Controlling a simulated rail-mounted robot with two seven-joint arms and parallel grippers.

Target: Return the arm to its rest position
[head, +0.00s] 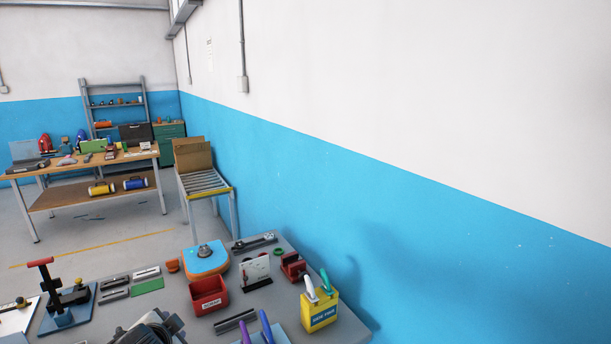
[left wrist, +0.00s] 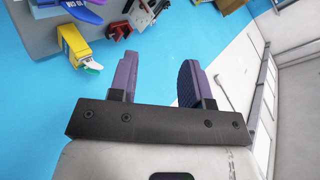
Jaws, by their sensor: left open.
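My left gripper (left wrist: 160,75) shows in the left wrist view. Its two purple fingers stand well apart with nothing between them. Behind the fingers are the blue and white wall, not a tabletop. The grey work table (left wrist: 35,35) is off to the upper left there, with a yellow box (left wrist: 98,48) near its edge, clear of the fingers. In the head view I do not make out my left gripper for sure. My right gripper shows in neither view.
The grey table (head: 190,320) holds a red bin (head: 209,296), a yellow box (head: 319,314) with tool handles, a blue-topped orange piece (head: 205,259) and a red-handled press (head: 65,295). Purple and blue handles (head: 266,327) rise at its front. The blue wall (head: 430,240) runs close along the right.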

